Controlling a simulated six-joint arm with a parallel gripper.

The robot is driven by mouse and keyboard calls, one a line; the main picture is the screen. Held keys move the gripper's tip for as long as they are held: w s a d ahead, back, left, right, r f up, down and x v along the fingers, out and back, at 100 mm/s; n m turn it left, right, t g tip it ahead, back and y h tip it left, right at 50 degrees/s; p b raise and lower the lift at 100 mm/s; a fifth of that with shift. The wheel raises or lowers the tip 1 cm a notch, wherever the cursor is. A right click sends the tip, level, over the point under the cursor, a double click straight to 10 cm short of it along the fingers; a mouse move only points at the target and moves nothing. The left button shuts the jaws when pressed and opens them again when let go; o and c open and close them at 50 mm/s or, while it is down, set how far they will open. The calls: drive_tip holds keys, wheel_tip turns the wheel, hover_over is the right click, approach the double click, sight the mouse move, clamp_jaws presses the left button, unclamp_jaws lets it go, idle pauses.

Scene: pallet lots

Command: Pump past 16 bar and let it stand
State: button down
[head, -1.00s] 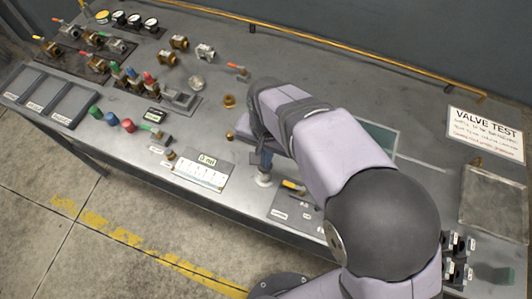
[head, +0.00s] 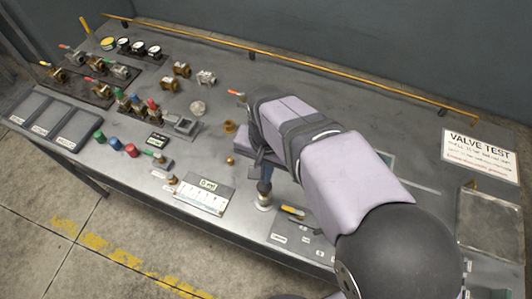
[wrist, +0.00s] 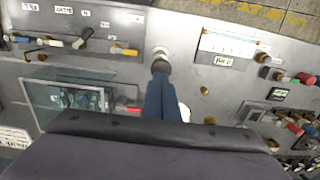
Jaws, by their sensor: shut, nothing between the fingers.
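My gripper (head: 265,186) has its blue fingers together and pointing down, with nothing between them. In the wrist view the fingertips (wrist: 160,72) are over a small dark-topped post with a pale round base (wrist: 161,52); the base also shows below the fingers in the head view (head: 263,206). I take the post to be the pump; whether the tips touch it I cannot tell. A white scale panel (head: 201,197) with a small label lies just left of the gripper, also in the wrist view (wrist: 228,45). Its reading is too small to make out.
A yellow-handled lever (head: 292,211) stands close right of the post. Brass fittings (head: 230,126) lie behind it. Valves, coloured caps and empty trays (head: 75,128) fill the left side. A VALVE TEST sign (head: 480,155) and a glass-like panel (wrist: 68,97) are on the right.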

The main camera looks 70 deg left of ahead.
wheel_tip(320, 180, up, 8)
drive_tip(key=b, duration=0.1)
drive_tip(key=shift+f+b, duration=0.2)
drive_tip(key=shift+b, duration=0.15)
drive_tip(key=shift+w, duration=0.2)
